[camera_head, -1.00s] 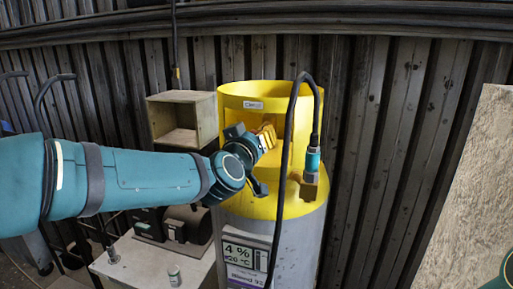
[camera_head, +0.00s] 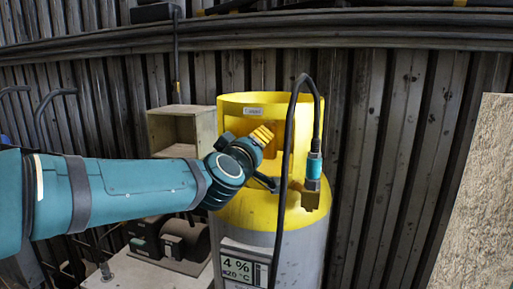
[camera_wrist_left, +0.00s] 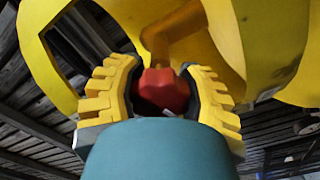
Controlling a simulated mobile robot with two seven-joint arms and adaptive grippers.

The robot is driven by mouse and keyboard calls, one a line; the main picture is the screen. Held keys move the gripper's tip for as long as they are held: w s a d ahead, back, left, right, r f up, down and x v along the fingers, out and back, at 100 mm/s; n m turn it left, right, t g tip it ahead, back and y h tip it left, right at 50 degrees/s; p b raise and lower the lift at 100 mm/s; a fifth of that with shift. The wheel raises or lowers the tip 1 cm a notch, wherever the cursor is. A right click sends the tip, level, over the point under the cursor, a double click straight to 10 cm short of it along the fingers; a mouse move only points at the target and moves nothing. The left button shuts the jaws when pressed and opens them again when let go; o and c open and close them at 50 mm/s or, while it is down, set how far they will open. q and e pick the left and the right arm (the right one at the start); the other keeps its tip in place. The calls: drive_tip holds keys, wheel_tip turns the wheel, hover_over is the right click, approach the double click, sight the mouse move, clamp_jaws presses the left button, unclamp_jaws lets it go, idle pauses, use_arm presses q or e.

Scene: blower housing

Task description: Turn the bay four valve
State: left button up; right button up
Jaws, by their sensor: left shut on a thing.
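A yellow and grey cylinder (camera_head: 268,210) with a yellow collar (camera_head: 245,108) stands against the ribbed wall. My left gripper (camera_head: 262,135) reaches in at the collar's opening from the left. In the left wrist view, its two yellow-and-black fingers (camera_wrist_left: 166,95) lie on either side of a red valve knob (camera_wrist_left: 165,90) and are shut on it. A yellow-brown valve body (camera_wrist_left: 170,45) shows behind the knob. In the head view, the gripper hides the knob. My right gripper is not in view.
A black hose (camera_head: 293,125) arches in front of the collar to a teal connector (camera_head: 313,168) above a brass fitting (camera_head: 310,197). An open wooden box (camera_head: 178,130) is left of the cylinder. A motor-like machine (camera_head: 185,240) sits below my arm. A rough board (camera_head: 480,195) stands at the right.

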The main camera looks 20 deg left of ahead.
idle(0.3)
use_arm(q)
drive_tip(key=o, duration=1.1)
drive_tip(key=shift+r, duration=0.1)
drive_tip(key=shift+c, duration=0.2)
drive_tip(key=shift+s+a, duration=0.1)
drive_tip(key=shift+s, duration=0.05)
drive_tip(key=s, duration=1.2)
drive_tip(key=shift+a, duration=0.15)
